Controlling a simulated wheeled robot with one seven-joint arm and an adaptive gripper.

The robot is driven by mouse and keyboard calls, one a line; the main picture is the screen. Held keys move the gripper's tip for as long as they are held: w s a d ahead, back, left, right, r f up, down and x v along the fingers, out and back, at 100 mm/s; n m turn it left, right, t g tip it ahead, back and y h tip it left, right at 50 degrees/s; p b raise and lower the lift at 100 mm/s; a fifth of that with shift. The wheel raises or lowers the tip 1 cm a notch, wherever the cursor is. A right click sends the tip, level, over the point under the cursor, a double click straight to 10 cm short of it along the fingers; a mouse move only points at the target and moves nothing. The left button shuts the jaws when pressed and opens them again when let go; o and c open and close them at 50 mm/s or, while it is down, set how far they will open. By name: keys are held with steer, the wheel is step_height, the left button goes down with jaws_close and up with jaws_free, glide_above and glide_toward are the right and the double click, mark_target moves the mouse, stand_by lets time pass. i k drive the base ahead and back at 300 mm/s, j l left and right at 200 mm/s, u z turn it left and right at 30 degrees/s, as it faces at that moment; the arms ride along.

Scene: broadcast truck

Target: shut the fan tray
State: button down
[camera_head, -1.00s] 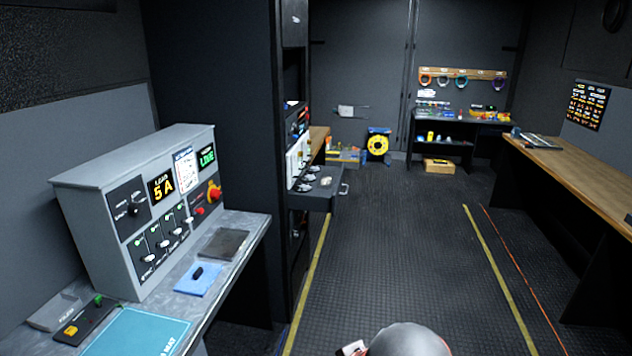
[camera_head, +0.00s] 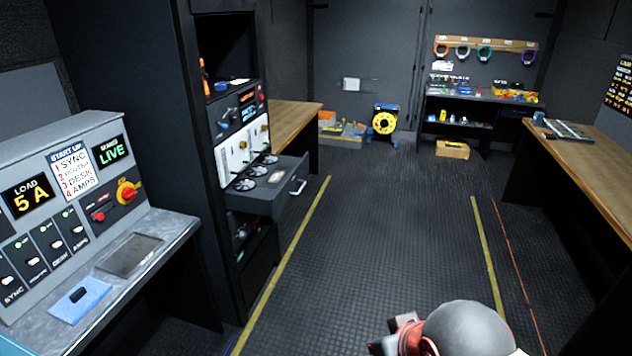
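The fan tray (camera_head: 284,201) is a dark drawer pulled out to the right from the black equipment rack (camera_head: 200,150). Several round fans (camera_head: 248,184) show on its top, and a light handle (camera_head: 297,187) is on its front face. Part of my arm, a grey rounded link with red and dark parts, shows at the bottom edge, well apart from the tray. My gripper's fingers cannot be made out.
A grey control console (camera_head: 60,200) stands on a bench at left, its screen reading LIVE. A wooden desk (camera_head: 590,175) runs along the right. The ribbed floor (camera_head: 390,230) between is clear. A cardboard box (camera_head: 452,149) and yellow reel (camera_head: 384,122) are at the back.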

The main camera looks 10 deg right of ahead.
mark_target(266, 188)
steer(key=i+z, duration=0.35)
steer(key=i, duration=1.5)
